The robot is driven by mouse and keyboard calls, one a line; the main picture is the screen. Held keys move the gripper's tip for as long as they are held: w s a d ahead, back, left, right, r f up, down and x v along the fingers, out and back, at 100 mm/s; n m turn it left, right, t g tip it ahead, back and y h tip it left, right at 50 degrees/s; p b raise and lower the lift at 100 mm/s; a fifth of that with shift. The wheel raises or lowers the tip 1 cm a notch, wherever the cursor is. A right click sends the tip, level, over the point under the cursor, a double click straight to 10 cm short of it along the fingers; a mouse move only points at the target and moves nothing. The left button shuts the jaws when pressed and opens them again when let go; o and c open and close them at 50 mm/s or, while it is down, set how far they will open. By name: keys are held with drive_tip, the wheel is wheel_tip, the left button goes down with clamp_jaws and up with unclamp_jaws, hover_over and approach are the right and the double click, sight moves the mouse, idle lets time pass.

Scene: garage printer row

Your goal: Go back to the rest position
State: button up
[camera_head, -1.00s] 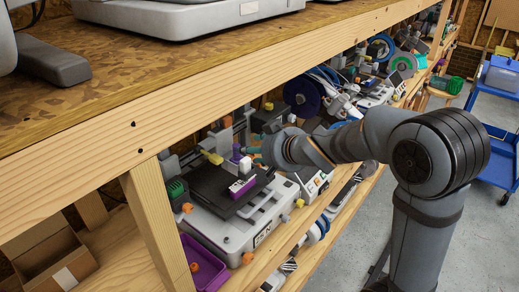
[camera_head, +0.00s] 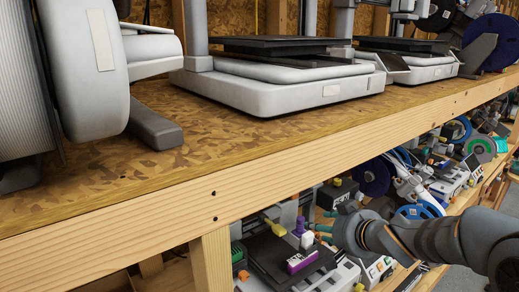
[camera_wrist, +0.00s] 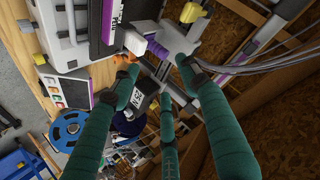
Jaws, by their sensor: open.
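My gripper (camera_head: 325,229) reaches in over a printer on the lower shelf. In the wrist view its teal fingers (camera_wrist: 160,75) are spread open with nothing held between them. The printer has a dark bed (camera_head: 268,252) with a purple and white block (camera_head: 301,261) on it. A white part with a purple end (camera_wrist: 145,44) is close beyond the fingertips in the wrist view; I cannot tell whether they touch it. The shelf edge hides part of the printer.
The upper shelf's wooden front beam (camera_head: 160,212) runs above the printer and my arm. A wooden post (camera_head: 212,262) stands left of the printer. More printers (camera_head: 280,85) stand on the upper shelf. Spools (camera_head: 371,178) and other machines crowd the lower shelf at right.

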drive_tip(key=x, duration=0.6)
drive_tip(key=shift+w, duration=0.25)
drive_tip(key=shift+f, duration=0.1)
